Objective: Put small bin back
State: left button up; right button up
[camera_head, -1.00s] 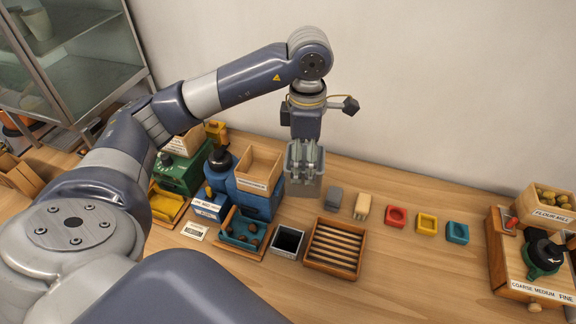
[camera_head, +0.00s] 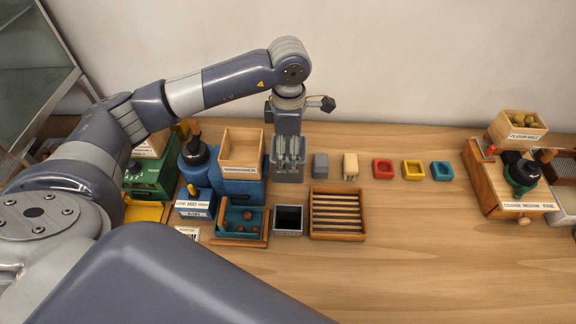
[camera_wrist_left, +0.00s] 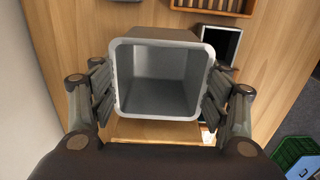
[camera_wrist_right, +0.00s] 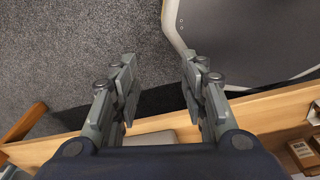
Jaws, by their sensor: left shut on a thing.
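A small grey open-topped bin (camera_head: 288,173) hangs in my left gripper (camera_head: 289,150), in front of the wall and right of the blue machine. In the left wrist view the bin (camera_wrist_left: 160,75) is empty, its mouth facing the camera, with the fingers of my left gripper (camera_wrist_left: 160,85) pressed on its two sides. Whether its base touches the table is hidden. A second grey square bin (camera_head: 288,219) with a dark inside stands nearer, between the teal tray and the slatted tray. My right gripper (camera_wrist_right: 158,65) is open and empty in the right wrist view, over the floor beside a wooden edge.
The blue machine with a wooden hopper (camera_head: 242,147) stands close left of the held bin. A grey block (camera_head: 320,165) is close on its right, then a cream one (camera_head: 350,166) and coloured ones. The slatted tray (camera_head: 338,236) and teal tray (camera_head: 240,240) lie in front. Table front right is clear.

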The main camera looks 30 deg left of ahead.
aim_at(288, 160)
pick_arm(q)
notch_tip(288, 160, down, 4)
jog(key=shift+a+f+p, duration=0.1)
jog(key=shift+f+p, duration=0.05)
jog(key=shift+p, duration=0.35)
notch_tip(288, 160, down, 4)
jog(key=shift+r+p, duration=0.1)
jog(key=shift+p, duration=0.55)
jog(key=shift+f, duration=0.3)
pick_arm(e)
jog(key=r, duration=0.1)
jog(key=a+r, duration=0.1)
jog(key=r, duration=0.1)
jog(key=shift+s+a, duration=0.2)
jog(key=shift+a, duration=0.1)
jog(key=shift+d, duration=0.1)
pick_arm(q)
jog(key=shift+f, duration=0.15)
jog(key=o, duration=1.8)
jog(key=shift+c, duration=0.2)
pick_arm(e)
jog(key=shift+d+f, duration=0.2)
jog(key=shift+d, duration=0.2)
